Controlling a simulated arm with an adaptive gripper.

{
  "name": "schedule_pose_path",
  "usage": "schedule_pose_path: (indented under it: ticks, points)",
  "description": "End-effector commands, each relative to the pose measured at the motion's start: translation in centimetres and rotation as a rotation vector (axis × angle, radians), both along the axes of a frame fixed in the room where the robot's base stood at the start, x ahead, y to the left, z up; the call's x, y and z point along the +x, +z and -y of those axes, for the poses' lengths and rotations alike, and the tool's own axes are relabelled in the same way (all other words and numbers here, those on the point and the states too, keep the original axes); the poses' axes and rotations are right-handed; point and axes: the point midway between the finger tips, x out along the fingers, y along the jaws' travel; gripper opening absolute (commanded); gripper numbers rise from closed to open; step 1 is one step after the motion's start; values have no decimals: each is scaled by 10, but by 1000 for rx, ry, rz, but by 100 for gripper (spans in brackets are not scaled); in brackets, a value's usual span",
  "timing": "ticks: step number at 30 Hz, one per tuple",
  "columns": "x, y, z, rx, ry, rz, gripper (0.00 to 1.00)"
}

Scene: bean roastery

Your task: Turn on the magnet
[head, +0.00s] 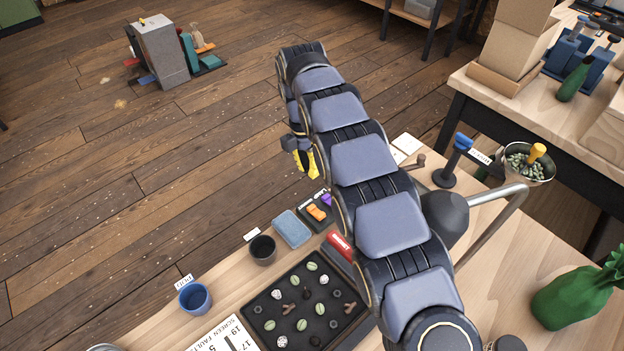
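My gripper (306,165) has yellow fingertips and hangs at the end of my arm, left of the arm's far links. It appears above the floor beyond the table's far edge; its finger gap is too small to judge. A red block with a white label (341,241) sits beside the black tray, partly hidden by my arm; the label is too small to read surely. A dark box (313,222) with an orange piece (316,213) and a purple piece (327,200) stands behind it, partly covered by my arm. I cannot tell for certain which thing is the magnet or its switch.
A black tray (254,302) holds beans, twigs and stones. A blue-grey pad (292,229), a dark cup (263,250) and a blue cup (195,297) stand near it. Right of my arm are a blue-handled tool (452,163), a bowl (544,177) and a green sack (575,296).

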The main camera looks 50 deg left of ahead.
Motion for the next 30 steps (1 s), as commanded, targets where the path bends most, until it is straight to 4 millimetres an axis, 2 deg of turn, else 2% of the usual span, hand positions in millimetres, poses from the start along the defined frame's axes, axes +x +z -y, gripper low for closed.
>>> schedule_pose_path:
  ticks: [12,18,24,30]
  points:
    - [-1,-84,16,-6,-1,-4,0]
    - [-1,-113,21,-6,-1,-4,0]
    - [0,-124,23,-4,-1,-2,0]
    - [0,-125,23,-3,-1,-1,0]
